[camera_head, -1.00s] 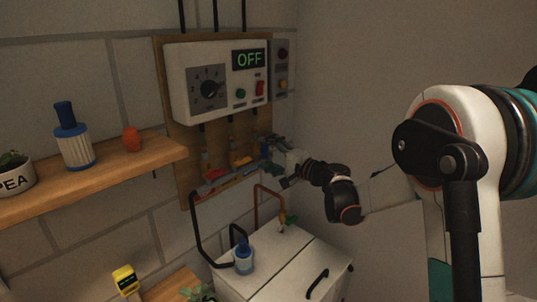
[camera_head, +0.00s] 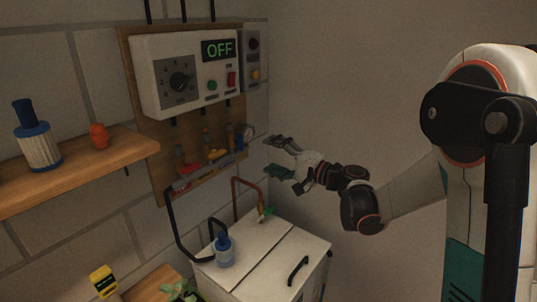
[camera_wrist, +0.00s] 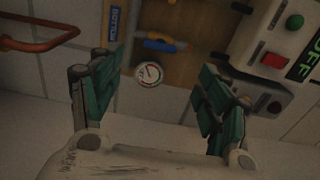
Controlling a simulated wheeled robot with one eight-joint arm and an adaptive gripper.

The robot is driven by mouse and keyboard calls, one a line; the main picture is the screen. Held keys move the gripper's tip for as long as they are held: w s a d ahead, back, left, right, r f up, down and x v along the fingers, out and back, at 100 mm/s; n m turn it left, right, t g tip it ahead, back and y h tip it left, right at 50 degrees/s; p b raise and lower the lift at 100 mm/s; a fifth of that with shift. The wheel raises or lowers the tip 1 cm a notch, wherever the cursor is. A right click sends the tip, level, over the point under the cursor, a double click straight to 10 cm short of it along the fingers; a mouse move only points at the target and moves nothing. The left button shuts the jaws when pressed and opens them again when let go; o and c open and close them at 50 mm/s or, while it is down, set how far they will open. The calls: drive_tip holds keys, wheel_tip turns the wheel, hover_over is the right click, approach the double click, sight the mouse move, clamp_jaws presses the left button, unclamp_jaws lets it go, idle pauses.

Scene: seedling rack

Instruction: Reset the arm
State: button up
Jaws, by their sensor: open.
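My gripper (camera_head: 279,158) is open and empty, with its green-padded fingers spread apart. It hangs in the air to the right of the wooden valve board (camera_head: 155,180), pointing toward it. In the wrist view, both fingers of my gripper (camera_wrist: 156,92) show with nothing between them. A round gauge (camera_wrist: 148,74) and a blue and yellow valve part (camera_wrist: 160,45) lie beyond them on the board. My arm reaches in from the right of the head view.
A control box (camera_head: 185,75) showing OFF hangs above the valves. A white cabinet (camera_head: 270,255) with a blue-capped bottle (camera_head: 224,248) and a copper pipe (camera_head: 235,200) stands below my gripper. A wooden shelf (camera_head: 90,170) is at left. The right wall area is clear.

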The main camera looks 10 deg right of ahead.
drive_tip(key=s+a+n+g+h, duration=0.2)
drive_tip(key=s+a+n+g, duration=0.1)
drive_tip(key=s, duration=0.5)
drive_tip(key=s+d+f+n+g+h, duration=0.1)
drive_tip(key=s+d+f+n+h, duration=0.1)
drive_tip(key=s, duration=0.7)
drive_tip(key=s+d+f+n+h, duration=0.2)
drive_tip(key=s+d+h, duration=0.3)
drive_tip(key=s, duration=0.4)
drive_tip(key=s+d+f+n+g+h+b, duration=0.1)
drive_tip(key=s+d+f+h, duration=0.2)
drive_tip(key=s, duration=0.6)
drive_tip(key=shift+s+d+n+g+h, duration=0.3)
drive_tip(key=shift+s+d+n+h, duration=0.1)
drive_tip(key=shift+d, duration=0.2)
drive_tip(key=shift+f, duration=0.1)
drive_tip(key=shift+c, duration=0.2)
